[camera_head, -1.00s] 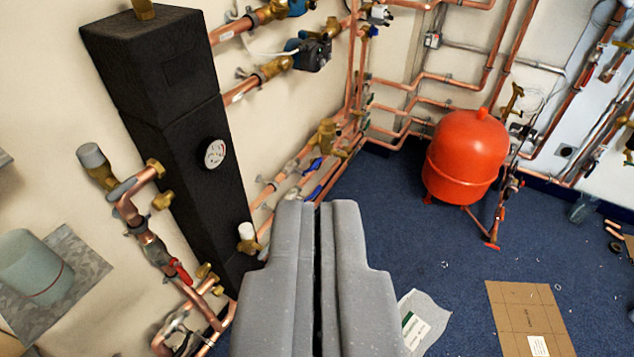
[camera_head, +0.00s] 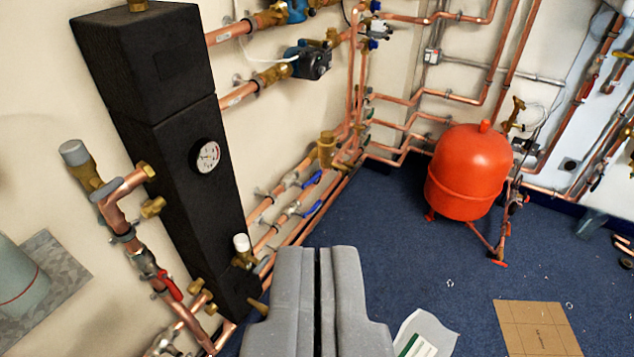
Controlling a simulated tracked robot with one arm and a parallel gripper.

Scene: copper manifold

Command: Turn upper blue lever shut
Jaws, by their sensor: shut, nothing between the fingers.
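Two blue levers sit on valves in the copper pipes low along the left wall. The upper blue lever (camera_head: 312,179) and the lower blue lever (camera_head: 313,208) both lie at a slant close to their pipes. My gripper (camera_head: 317,250) shows at the bottom middle, grey, its two fingers together with only a thin dark slit between them. It is empty. In the picture its tips are below both levers and apart from them. Both levers are in clear view.
A black column with a gauge (camera_head: 170,140) stands left of the levers. A red tank (camera_head: 467,175) stands on the blue floor (camera_head: 390,235) at the right. A red-handled valve (camera_head: 168,285) is at lower left. Cardboard (camera_head: 537,328) lies on the floor.

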